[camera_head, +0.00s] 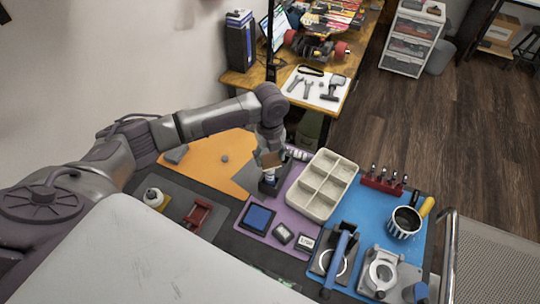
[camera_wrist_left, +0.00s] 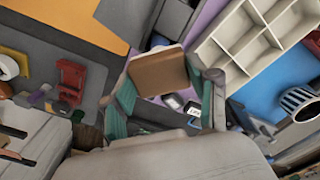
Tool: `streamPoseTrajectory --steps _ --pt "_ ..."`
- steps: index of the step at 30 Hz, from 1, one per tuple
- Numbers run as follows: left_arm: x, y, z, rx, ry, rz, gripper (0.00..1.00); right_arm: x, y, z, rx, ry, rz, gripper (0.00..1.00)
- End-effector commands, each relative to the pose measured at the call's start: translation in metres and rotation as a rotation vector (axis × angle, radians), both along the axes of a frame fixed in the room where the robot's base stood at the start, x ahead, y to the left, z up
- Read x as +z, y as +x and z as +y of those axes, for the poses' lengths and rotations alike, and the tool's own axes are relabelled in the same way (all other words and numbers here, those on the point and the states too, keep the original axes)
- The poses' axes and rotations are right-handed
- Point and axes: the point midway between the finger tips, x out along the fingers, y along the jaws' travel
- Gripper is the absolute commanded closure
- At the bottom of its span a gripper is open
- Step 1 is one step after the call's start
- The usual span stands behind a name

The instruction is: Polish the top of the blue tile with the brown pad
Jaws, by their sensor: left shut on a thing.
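The blue tile (camera_head: 258,217) lies flat in a dark frame on the purple mat, left of two small dark blocks. My left gripper (camera_head: 269,172) is behind it and above the table, pointing down. It is shut on the brown pad (camera_head: 272,159). In the left wrist view the brown pad (camera_wrist_left: 158,72) sits between the two teal-lined fingers of my left gripper (camera_wrist_left: 165,98). The blue tile cannot be made out in that view. My right gripper is not in view.
A cream compartment tray (camera_head: 323,185) stands right of my gripper. A red rack (camera_head: 384,181), a striped cup (camera_head: 405,221) and a blue-handled tool (camera_head: 340,257) stand on the right.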

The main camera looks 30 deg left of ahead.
Motion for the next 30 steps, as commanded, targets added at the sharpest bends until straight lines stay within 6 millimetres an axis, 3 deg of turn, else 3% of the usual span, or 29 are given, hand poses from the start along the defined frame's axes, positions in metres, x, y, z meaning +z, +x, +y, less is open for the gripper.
streamPoseTrajectory --steps 30 --pt "-0.011 0.0 0.0 0.0 0.0 0.0 0.68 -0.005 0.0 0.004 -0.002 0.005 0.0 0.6"
